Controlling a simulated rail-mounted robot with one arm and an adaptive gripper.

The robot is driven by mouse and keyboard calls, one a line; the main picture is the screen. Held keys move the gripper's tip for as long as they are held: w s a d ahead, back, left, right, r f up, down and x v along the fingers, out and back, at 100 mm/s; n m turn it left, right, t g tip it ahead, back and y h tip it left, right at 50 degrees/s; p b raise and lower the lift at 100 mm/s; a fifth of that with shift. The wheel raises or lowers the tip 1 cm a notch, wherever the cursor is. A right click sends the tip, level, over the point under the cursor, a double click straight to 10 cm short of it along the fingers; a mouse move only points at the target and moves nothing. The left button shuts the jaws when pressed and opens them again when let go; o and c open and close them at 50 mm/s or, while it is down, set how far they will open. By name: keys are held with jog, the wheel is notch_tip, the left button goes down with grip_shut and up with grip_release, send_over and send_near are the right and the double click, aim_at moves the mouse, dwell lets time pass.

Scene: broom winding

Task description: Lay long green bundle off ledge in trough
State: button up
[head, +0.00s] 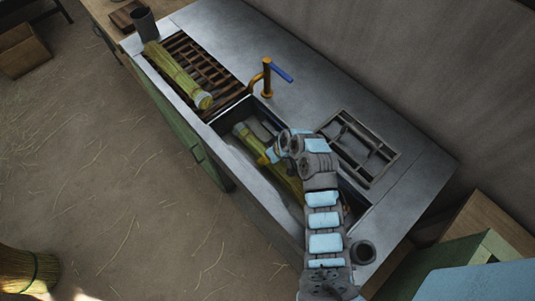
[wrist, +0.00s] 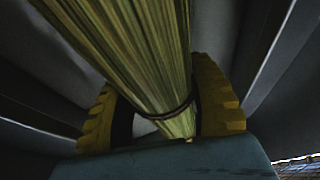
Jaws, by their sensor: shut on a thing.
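A long green bundle (head: 287,184) lies lengthwise within the sunken trough (head: 232,151) in the head view, partly hidden by my arm. My gripper (head: 270,156) is over the trough, shut on this bundle. In the wrist view the bundle (wrist: 145,55) runs between the two yellow fingers of my gripper (wrist: 165,112), with a dark tie band around it. Grey trough walls stand on both sides there. I cannot tell whether the bundle touches the trough floor. A second green bundle (head: 178,74) lies on the slatted rack left of the trough.
A brass tap (head: 267,77) with a blue lever stands behind the trough. A framed grate (head: 357,148) is set in the counter behind it. A dark cup (head: 145,24) stands at the far left end, another dark round cup (head: 363,252) at the right. The back counter is clear.

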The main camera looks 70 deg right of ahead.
jog(key=o, duration=1.2)
jog(key=shift+r, duration=0.1)
notch_tip(320, 180, up, 10)
jog(key=shift+f, duration=0.1)
